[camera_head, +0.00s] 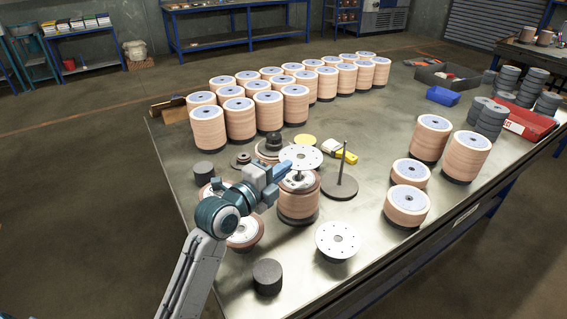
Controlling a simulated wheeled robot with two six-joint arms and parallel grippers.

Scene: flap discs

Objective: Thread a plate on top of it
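A round pale plate with small holes (301,157) is above a stack of tan flap discs (298,205), with a gap showing between them. My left gripper (283,170) is at the plate's near-left edge and appears shut on it, though its fingertips are small and partly hidden. A spindle stand (341,187) with an upright thin rod and a dark round base is just right of the stack, apart from the plate. My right gripper is out of view.
Rows of tall disc stacks (239,118) fill the table's back. More stacks (407,206) stand to the right. Dark cylinders (267,276), a yellow-handled tool (346,156) and a red tray (527,122) are also on the metal table. Its front-right area is clear.

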